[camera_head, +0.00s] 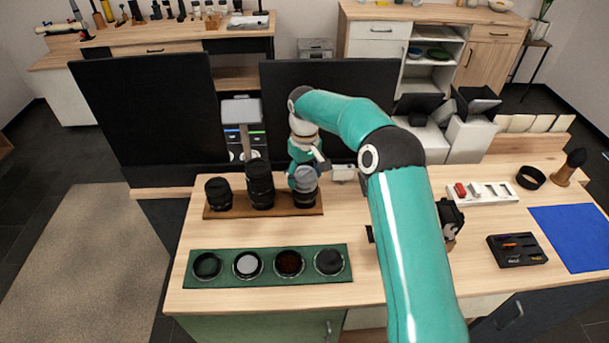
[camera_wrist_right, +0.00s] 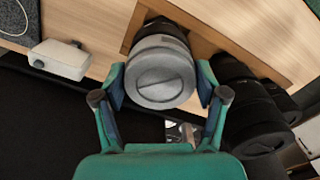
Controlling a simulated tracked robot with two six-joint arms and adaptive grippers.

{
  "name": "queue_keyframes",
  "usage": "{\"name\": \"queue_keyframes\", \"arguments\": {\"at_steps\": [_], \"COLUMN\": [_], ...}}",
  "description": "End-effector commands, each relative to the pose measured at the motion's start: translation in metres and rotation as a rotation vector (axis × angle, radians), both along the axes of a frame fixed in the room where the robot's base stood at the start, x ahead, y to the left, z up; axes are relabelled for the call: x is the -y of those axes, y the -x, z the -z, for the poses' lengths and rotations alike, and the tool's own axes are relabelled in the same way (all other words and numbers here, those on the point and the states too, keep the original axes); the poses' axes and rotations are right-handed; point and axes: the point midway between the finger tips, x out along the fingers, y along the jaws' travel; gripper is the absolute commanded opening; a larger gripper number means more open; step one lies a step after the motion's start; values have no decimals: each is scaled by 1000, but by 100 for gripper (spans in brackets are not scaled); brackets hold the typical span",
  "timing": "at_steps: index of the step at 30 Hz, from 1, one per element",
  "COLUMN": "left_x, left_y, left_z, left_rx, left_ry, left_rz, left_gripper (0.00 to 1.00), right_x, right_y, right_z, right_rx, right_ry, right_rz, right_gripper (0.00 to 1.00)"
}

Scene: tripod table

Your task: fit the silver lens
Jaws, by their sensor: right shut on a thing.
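The silver lens (camera_head: 305,181) stands at the right end of a brown wooden board (camera_head: 235,211), with a dark lower part. My right gripper (camera_head: 303,170) reaches down to its top and is shut on it. In the right wrist view the silver lens (camera_wrist_right: 160,78) sits between the two fingers of the gripper (camera_wrist_right: 160,88), its round slotted end facing the camera. Two black lenses, a shorter one (camera_head: 218,193) and a taller one (camera_head: 261,186), stand on the board to its left. A black camera (camera_head: 451,216) is partly hidden behind my right arm. My left gripper is not in view.
A green mat (camera_head: 268,281) with several round caps or filters lies in front of the board. Two dark panels (camera_head: 145,115) stand behind. To the right are a white tray (camera_head: 482,193), a black tray (camera_head: 517,250), a black ring (camera_head: 530,177) and a blue cloth (camera_head: 575,236).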

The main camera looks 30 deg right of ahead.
Motion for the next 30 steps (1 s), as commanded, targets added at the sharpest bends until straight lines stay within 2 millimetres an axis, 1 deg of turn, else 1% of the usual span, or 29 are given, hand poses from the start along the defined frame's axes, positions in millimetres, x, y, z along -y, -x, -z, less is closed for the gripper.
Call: {"name": "queue_keyframes", "arguments": {"at_steps": [30], "left_x": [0], "left_y": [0], "left_z": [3], "left_rx": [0], "left_ry": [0], "left_rz": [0], "left_gripper": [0], "right_x": [0], "right_y": [0], "right_z": [8], "right_rx": [1], "right_ry": [0], "right_rz": [0], "right_gripper": [33]}}
